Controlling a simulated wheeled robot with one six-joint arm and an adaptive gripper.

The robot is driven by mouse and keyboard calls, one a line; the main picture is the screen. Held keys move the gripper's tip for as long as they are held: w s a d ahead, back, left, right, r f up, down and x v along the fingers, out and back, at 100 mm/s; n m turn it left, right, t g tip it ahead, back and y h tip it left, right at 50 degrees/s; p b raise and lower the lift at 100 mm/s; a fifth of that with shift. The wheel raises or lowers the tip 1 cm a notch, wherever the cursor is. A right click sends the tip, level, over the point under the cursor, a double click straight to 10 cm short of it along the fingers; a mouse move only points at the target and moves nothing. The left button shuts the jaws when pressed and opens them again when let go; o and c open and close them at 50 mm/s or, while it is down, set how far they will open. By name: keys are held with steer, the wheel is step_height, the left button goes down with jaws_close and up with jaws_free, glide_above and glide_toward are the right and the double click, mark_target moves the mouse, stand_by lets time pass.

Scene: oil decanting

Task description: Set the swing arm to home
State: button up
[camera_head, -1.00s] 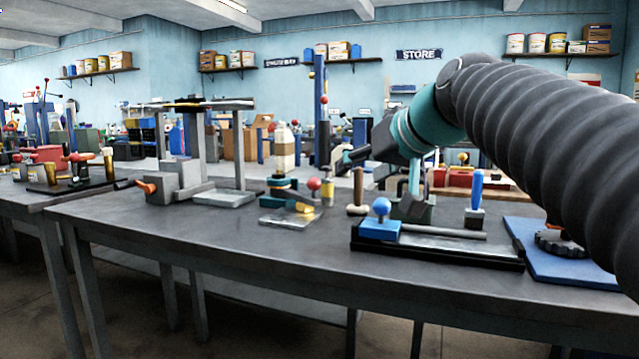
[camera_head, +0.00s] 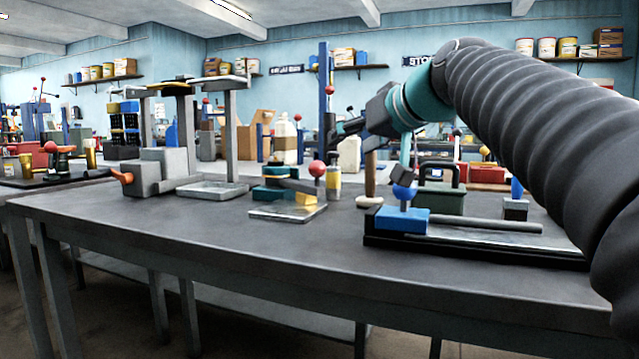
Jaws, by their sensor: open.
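The thing that looks like the swing arm is a dark arm with a red ball knob (camera_head: 317,169) at its right end. It sits over a stacked green-and-dark pivot (camera_head: 275,190) on a small silver plate (camera_head: 283,213), with a yellow wedge (camera_head: 306,199) on the plate below the knob. I cannot tell which position is home. My gripper (camera_head: 340,131) is open, pointing left, and appears empty. It is above the back of the bench in the picture, up and right of the red knob and apart from it. Its fingers are small and dark.
A blue slider (camera_head: 402,221) with a blue ball knob sits on a black-based rail to the right. A wooden-handled tool (camera_head: 369,180) and a yellow-banded cylinder (camera_head: 334,181) stand near the red knob. A grey vise-like block (camera_head: 150,173) is left. The bench front is clear.

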mark_target(321, 166)
steer(key=x, duration=1.4)
steer(key=shift+w+f, duration=0.2)
steer(key=shift+f, duration=0.25)
jaws_close()
